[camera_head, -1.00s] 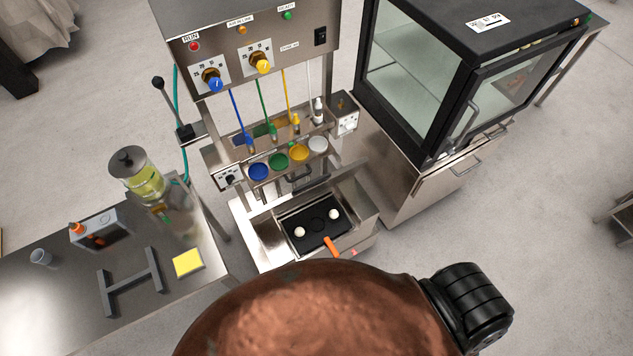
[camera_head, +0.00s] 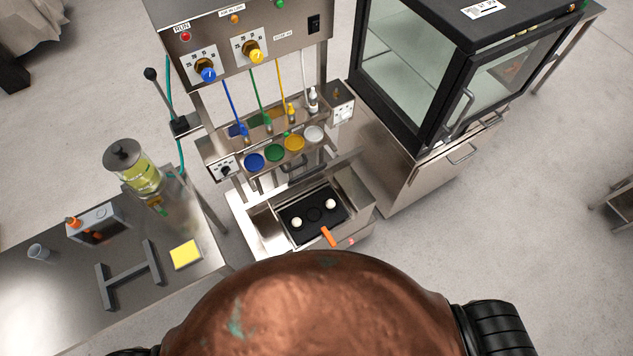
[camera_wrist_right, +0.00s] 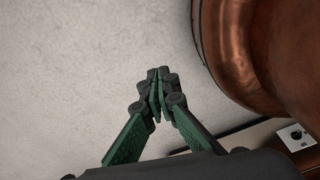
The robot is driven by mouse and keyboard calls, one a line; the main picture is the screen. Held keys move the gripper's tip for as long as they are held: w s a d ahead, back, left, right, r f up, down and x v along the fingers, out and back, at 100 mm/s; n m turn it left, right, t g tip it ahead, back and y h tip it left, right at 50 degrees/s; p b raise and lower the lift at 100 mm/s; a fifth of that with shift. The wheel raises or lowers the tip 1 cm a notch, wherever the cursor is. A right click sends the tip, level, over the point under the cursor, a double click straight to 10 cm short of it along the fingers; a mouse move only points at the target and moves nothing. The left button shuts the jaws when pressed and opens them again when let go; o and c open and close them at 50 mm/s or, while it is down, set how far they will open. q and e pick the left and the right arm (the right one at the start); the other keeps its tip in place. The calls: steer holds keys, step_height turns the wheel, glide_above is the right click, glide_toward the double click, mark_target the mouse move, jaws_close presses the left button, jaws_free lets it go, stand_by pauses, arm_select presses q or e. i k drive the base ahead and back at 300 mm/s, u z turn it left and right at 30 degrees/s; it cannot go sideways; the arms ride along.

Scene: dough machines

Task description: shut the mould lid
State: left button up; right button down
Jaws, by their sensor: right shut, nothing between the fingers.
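The black mould (camera_head: 297,226) sits in the steel well of the dough machine in the head view. Two white dough balls (camera_head: 330,204) lie on it, apart from each other, with a dark round recess between them. An orange handle (camera_head: 328,237) sticks out at its front. The mould's inside is in plain sight, so it stands open; I cannot clearly make out the lid. My right gripper (camera_wrist_right: 158,75) shows in the right wrist view, its green-and-black fingers shut and empty over pale floor, away from the mould. My left gripper is not in view.
Coloured cups (camera_head: 274,153) and a control panel (camera_head: 228,60) rise behind the mould. A steel table (camera_head: 70,315) at the left bears a dispenser (camera_head: 133,168), a grey H-shaped frame (camera_head: 129,277) and a yellow pad (camera_head: 186,254). A glass-doored cabinet (camera_head: 440,85) stands right.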

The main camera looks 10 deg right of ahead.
mark_target(298, 183)
steer(key=z, duration=1.25)
steer(key=k, duration=0.8)
steer(key=u, duration=1.85)
